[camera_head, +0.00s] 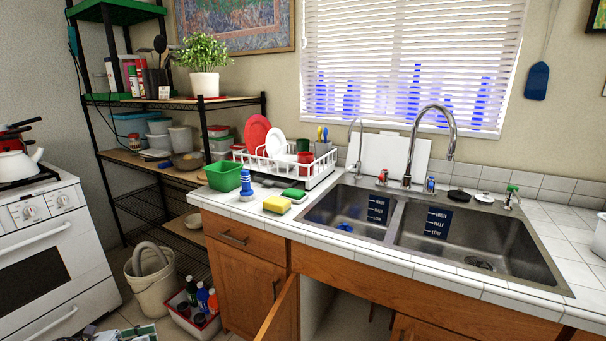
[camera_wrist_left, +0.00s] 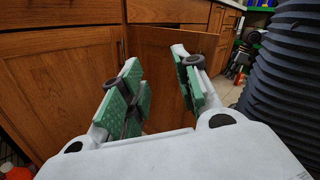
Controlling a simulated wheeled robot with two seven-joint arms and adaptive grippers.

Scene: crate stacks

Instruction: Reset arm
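My left gripper (camera_wrist_left: 156,62) shows in the left wrist view. Its two fingers with green pads stand apart, and nothing is between them. It is in front of brown wooden cabinet doors (camera_wrist_left: 60,85), at a low height. Neither gripper shows in the head view. My right gripper is not in either view.
In the head view, a cabinet door (camera_head: 280,312) under the sink (camera_head: 480,240) stands open. The tiled counter (camera_head: 222,204) holds a white dish rack (camera_head: 318,168), a green tub (camera_head: 223,176) and sponges. A white bucket (camera_head: 155,290) and red-rimmed bin (camera_head: 193,322) stand on the floor left.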

